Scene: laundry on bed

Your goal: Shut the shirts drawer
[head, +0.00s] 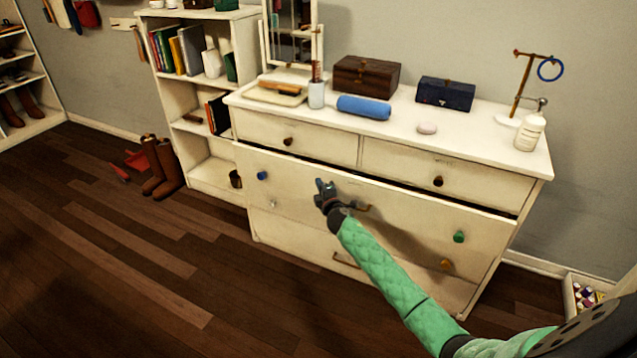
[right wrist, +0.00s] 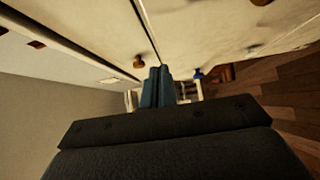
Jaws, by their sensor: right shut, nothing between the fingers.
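The cream dresser (head: 300,148) stands against the wall. Its wide drawer (head: 400,212), below the two small top drawers, stands out a little, with a dark gap along its upper edge. It has a blue knob (head: 262,175) at left and a green knob (head: 459,237) at right. No label shows, so I cannot read which drawer is for shirts. My right gripper (head: 321,188) is shut and empty, in front of this drawer's middle; I cannot tell whether it touches. Its closed blue fingers (right wrist: 157,86) show in the right wrist view. My left gripper is not in view.
The dresser top holds a brown box (head: 366,76), a blue box (head: 445,93), a blue roll (head: 363,107) and a white bottle (head: 530,132). A bookshelf (head: 180,88) and brown boots (head: 160,165) stand at left. The wooden floor in front is clear.

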